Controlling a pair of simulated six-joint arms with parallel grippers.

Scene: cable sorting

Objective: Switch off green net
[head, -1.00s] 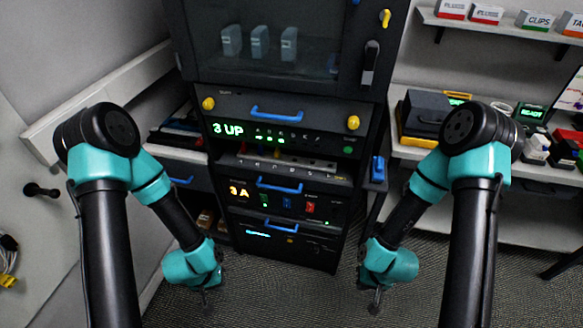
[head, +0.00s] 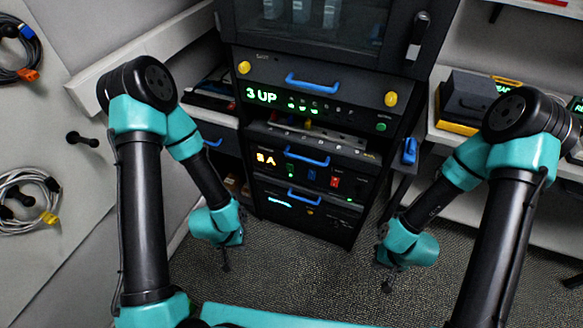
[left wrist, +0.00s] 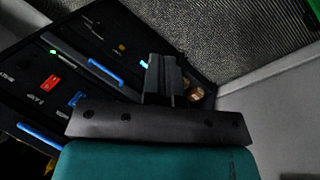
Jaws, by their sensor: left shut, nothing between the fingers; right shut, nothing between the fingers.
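The black equipment rack (head: 308,222) stands ahead. Its power panel has an amber readout (head: 266,159), a small green switch (head: 290,169), a blue switch (head: 312,174) and a red switch (head: 335,182). My left gripper (head: 225,266) is shut and empty, low in front of the rack's left side and apart from it. My right gripper (head: 387,286) is shut and empty, low to the right of the rack. In the left wrist view the shut fingers (left wrist: 164,78) show before the rack, with the red switch (left wrist: 50,82) and blue switch (left wrist: 75,99); I cannot make out the green one there.
Above is a panel reading "3 UP" (head: 262,96) with green lights and yellow knobs (head: 391,99). Blue handles (head: 312,84) stick out from the rack. Coiled cables (head: 22,205) hang on the left wall. A shelf with boxes (head: 470,105) is at right. The floor before the rack is clear.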

